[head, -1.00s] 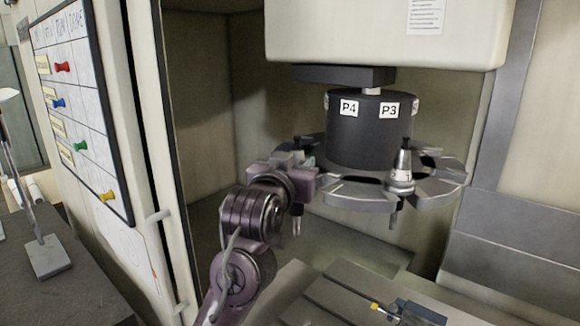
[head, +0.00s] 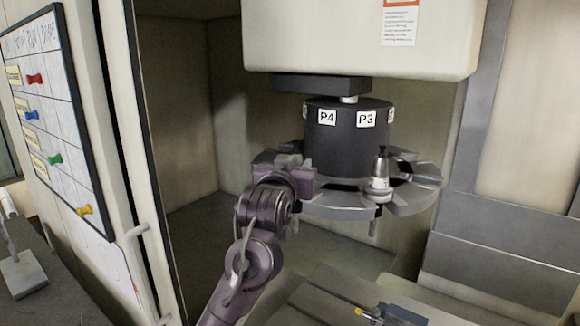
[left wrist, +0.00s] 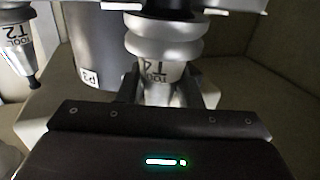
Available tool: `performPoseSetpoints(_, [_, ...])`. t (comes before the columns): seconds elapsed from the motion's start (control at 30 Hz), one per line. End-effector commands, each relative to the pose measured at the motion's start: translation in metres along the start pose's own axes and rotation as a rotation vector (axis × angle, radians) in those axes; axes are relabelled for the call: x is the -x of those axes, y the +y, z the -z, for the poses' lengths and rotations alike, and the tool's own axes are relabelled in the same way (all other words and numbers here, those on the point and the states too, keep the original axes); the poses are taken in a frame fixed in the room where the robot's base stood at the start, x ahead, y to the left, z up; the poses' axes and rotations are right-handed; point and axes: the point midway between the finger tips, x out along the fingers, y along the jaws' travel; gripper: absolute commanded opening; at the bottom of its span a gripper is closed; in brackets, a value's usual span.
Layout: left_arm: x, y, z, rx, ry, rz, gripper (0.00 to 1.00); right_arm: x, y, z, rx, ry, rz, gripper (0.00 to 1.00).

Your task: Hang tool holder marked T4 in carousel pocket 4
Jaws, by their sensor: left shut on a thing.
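The holder marked T4 (left wrist: 158,68) shows in the left wrist view between my left gripper's fingers, its grey flange rings above the label. My left gripper (left wrist: 168,92) is shut on it. In the head view, my left gripper (head: 303,178) is at the left front of the carousel (head: 338,207), just below the P4 label (head: 327,117). It hides most of the holder and pocket 4 there, so I cannot tell whether the holder is seated. My right gripper is not in view.
Another holder (head: 380,182) stands in the carousel below the P3 label (head: 366,119). The T2 holder (left wrist: 18,42) hangs at the left in the left wrist view. The machine head (head: 360,40) overhangs the carousel; a door handle (head: 137,232) is at the left.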

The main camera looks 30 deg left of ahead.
Motion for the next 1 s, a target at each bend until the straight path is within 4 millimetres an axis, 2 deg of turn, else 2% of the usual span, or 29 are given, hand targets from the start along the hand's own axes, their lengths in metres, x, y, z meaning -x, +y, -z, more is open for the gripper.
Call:
performPoseSetpoints(0.03, [-0.002,0.001,0.005,0.002,0.010,-0.001,0.00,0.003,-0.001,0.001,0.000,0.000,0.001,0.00])
performPoseSetpoints(0.5, [-0.029,0.010,0.004,0.002,0.011,0.001,0.00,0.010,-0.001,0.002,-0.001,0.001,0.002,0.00])
performPoseSetpoints(1.0, [-0.035,0.013,0.004,0.002,0.011,0.000,0.00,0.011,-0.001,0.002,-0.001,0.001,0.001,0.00])
